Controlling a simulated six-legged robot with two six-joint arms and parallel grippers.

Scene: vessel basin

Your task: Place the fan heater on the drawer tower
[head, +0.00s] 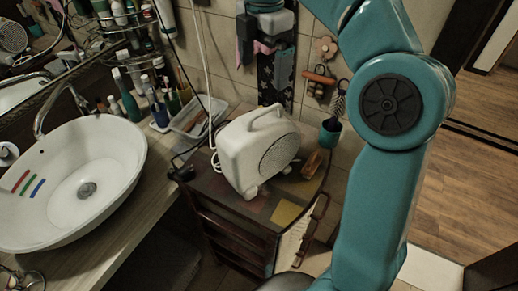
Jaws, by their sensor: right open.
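The fan heater (258,150) is a white box with a top handle and a round grille on its right side. It stands upright on the patchwork top of the dark wooden drawer tower (237,240), its small feet on that top. No gripper touches it. My right arm, teal, comes down across the right of the view. Of my right gripper only a dark part (286,283) seems to show at the bottom edge; its fingertips are cut off. The gripper is open and apart from the heater. My left gripper is not in view.
A white basin (105,155) sits on the counter at left, with a tap, bottles and a clear tray (197,117) behind. A wooden brush (311,164) and a yellow patch (286,212) lie beside the heater. A teal cup (330,134) stands behind. Floor at right is clear.

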